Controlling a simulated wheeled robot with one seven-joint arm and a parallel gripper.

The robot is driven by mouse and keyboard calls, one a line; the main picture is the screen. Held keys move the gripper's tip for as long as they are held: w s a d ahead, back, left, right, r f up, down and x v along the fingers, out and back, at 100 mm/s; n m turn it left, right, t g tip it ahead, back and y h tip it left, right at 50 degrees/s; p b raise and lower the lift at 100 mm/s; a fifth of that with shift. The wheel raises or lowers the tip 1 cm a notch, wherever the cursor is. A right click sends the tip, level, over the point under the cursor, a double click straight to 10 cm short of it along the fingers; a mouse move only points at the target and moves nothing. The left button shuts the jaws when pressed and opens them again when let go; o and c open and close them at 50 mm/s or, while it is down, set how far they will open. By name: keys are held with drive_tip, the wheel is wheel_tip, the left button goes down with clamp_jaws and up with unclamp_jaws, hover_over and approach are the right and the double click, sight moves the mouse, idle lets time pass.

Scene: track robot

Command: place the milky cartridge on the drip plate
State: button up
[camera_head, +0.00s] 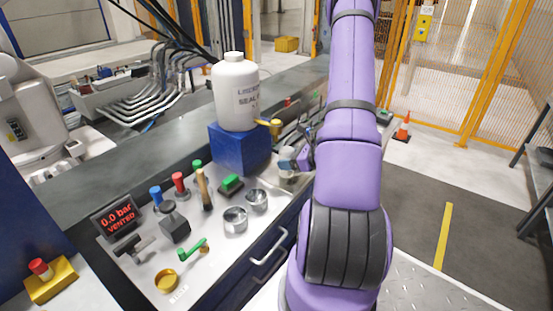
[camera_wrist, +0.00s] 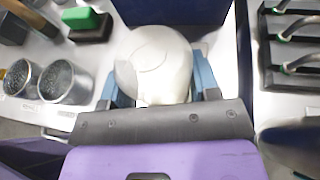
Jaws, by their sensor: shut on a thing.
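The milky cartridge (camera_wrist: 155,65) is whitish and rounded, between the blue fingers of my gripper (camera_wrist: 157,80) in the wrist view. My gripper is shut on it. In the head view my gripper (camera_head: 294,160) is at the right edge of the grey worktop, right of the blue block. A small part of the pale cartridge (camera_head: 286,177) shows below the fingers there; my arm hides the rest. I cannot tell whether its bottom touches the worktop. I cannot pick out the drip plate with certainty.
A large white bottle (camera_head: 235,95) stands on the blue block (camera_head: 238,150), close left of my gripper. Two metal cups (camera_head: 235,219), a green-topped block (camera_head: 231,185), coloured knobs and a pressure display (camera_head: 117,220) stand on the panel.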

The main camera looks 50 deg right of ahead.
drive_tip(key=w, duration=0.2)
drive_tip(key=w+a, duration=0.1)
drive_tip(key=shift+w, duration=0.35)
drive_tip(key=shift+w+a+f, duration=0.1)
drive_tip(key=shift+w+f, duration=0.05)
drive_tip(key=shift+f, duration=0.05)
drive_tip(key=shift+f, duration=0.15)
drive_tip(key=o, duration=1.1)
drive_tip(key=shift+c, duration=0.2)
drive_tip(key=shift+s+r, duration=0.2)
drive_tip(key=shift+s, duration=0.1)
drive_tip(key=v, duration=1.1)
drive_tip(key=shift+s, duration=0.2)
